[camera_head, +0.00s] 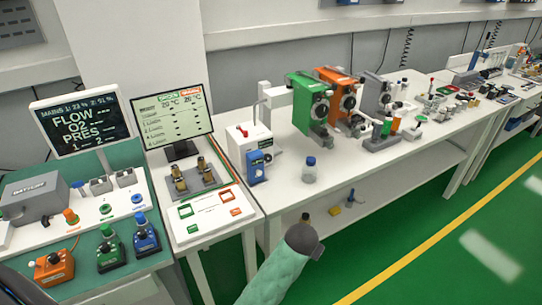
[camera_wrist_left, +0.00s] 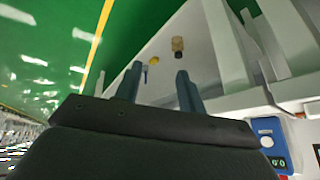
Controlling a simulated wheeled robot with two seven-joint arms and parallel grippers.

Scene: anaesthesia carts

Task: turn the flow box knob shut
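A blue box with a pale display (camera_head: 256,168) stands upright near the left end of the long white table, beside a white unit; I take it for the flow box. It also shows at the lower right edge of the left wrist view (camera_wrist_left: 270,145), with a round pale part and a small lit readout. The knob's setting is too small to tell. My left gripper (camera_wrist_left: 158,70) is open and empty in the left wrist view, its two fingers well apart, away from the box. In the head view, a pale green arm of mine reaches up before the table; no fingers show. My right gripper is not seen.
Green (camera_head: 311,102) and orange (camera_head: 338,98) pump units stand behind. A brass-coloured piece (camera_wrist_left: 177,45) and small yellow and blue items lie on the lower shelf. Green floor in front is clear.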

